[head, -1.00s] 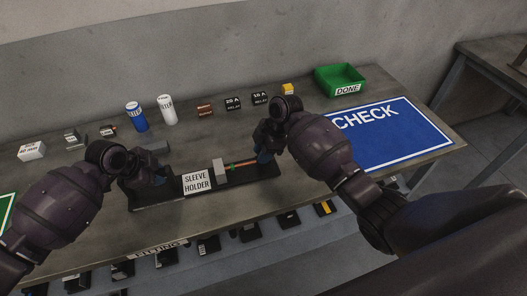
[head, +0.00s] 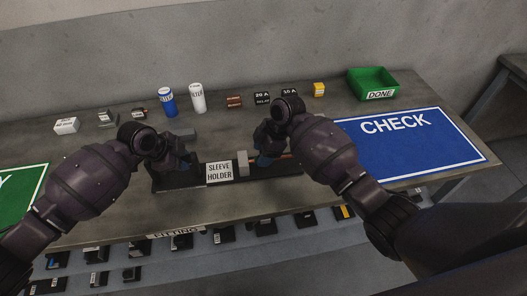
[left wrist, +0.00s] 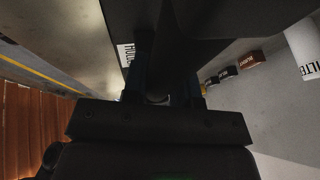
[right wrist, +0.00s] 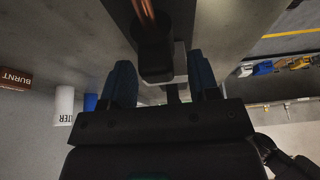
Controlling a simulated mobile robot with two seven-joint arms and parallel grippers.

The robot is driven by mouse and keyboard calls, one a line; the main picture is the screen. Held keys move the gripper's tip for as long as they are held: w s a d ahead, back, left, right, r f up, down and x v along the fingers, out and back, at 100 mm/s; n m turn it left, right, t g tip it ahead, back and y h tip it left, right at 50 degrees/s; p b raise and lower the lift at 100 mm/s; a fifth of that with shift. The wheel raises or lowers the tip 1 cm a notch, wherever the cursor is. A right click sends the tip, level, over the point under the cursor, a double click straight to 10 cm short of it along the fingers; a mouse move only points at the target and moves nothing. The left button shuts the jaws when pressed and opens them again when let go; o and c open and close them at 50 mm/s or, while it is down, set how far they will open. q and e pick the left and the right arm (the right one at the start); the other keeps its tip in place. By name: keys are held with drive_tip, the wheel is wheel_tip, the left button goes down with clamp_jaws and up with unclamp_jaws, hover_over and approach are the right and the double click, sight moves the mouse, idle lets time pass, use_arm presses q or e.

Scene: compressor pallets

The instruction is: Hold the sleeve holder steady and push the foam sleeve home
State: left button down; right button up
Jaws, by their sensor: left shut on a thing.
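The sleeve holder (head: 262,178) is a long black base with a white sign (head: 219,172) and a grey upright block (head: 242,162). My left gripper (head: 184,164) is shut on the dark left end of the holder; its fingers (left wrist: 164,75) flank that dark part in the left wrist view. A copper pipe (right wrist: 146,10) runs into the dark foam sleeve (right wrist: 153,52), whose end is near the grey block. My right gripper (head: 266,160) is at the sleeve. In the right wrist view its blue fingers (right wrist: 163,85) are apart, with gaps visible either side of the sleeve.
Behind the holder stand a blue can (head: 168,102), a white filter (head: 197,98), relays (head: 262,98) and a yellow block (head: 319,90). A green DONE tray (head: 373,84) is at the back right. The blue CHECK mat (head: 410,142) is bare.

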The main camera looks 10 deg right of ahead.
use_arm(q)
drive_tip(key=shift+s+f, duration=0.25)
drive_tip(key=shift+f, duration=0.15)
use_arm(e)
drive_tip(key=shift+d, duration=0.1)
drive_tip(key=v, duration=1.2)
use_arm(q)
drive_tip(key=shift+a, duration=0.1)
drive_tip(key=c, duration=1.4)
unclamp_jaws()
drive_tip(key=o, duration=0.6)
drive_tip(key=shift+w+r, duration=0.15)
drive_tip(key=shift+w, duration=0.05)
drive_tip(key=shift+r, duration=0.2)
